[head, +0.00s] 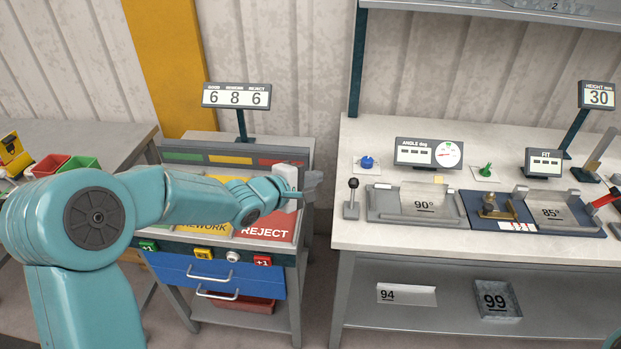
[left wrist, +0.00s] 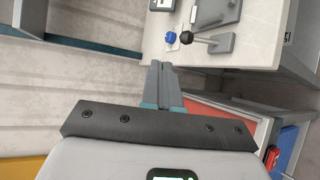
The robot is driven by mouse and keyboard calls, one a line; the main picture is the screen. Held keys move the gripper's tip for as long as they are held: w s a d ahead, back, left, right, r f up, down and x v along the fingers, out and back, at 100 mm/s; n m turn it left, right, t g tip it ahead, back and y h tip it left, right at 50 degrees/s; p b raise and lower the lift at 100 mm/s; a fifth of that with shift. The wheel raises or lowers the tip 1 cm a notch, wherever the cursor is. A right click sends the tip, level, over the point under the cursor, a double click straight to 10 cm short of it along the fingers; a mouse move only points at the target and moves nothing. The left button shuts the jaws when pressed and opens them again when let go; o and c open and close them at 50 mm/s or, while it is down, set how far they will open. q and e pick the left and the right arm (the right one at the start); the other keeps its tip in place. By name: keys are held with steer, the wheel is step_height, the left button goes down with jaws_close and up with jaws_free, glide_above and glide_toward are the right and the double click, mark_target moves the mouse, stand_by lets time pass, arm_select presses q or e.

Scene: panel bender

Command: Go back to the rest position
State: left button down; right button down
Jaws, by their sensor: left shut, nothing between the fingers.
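My left arm comes in from the left in the head view, and its gripper (head: 311,187) is over the right side of the sorting stand, above the red REJECT area (head: 268,222). In the left wrist view its two fingers (left wrist: 163,80) are together with nothing between them. They point toward the gap beside the white bench. My right gripper is not in view; only a small teal piece shows at the bottom right corner of the head view.
The sorting stand has a counter display (head: 237,96) at its back and blue drawers (head: 222,272). The white bench (head: 390,234) on the right carries gauges, a black-knobbed lever (head: 352,196) and metal parts. Red and green bins (head: 80,163) stand on the left table.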

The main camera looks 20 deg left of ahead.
arm_select(q)
steer(key=shift+d, duration=0.1)
stand_by(0.3)
steer(key=s+d+f+g, duration=0.2)
steer(key=s+d+f, duration=0.1)
steer(key=f, duration=0.4)
steer(key=s+d+f+g, duration=0.2)
steer(key=s+f, duration=0.1)
steer(key=f, duration=0.4)
steer(key=s+d+f+g, duration=0.2)
steer(key=s+d+f, duration=0.1)
steer(key=f, duration=0.5)
steer(key=s+d+f+m+g, duration=0.1)
steer(key=s+f+m+g, duration=0.1)
steer(key=s+m, duration=0.3)
steer(key=s+d+f+m+g, duration=0.1)
steer(key=s+f+m, duration=0.4)
steer(key=s, duration=0.5)
steer(key=s+f+m+g, duration=0.4)
steer(key=s, duration=0.4)
steer(key=shift+s+d+f+m+y, duration=0.2)
steer(key=shift+s+d+m+y, duration=0.1)
steer(key=shift+d+m, duration=0.1)
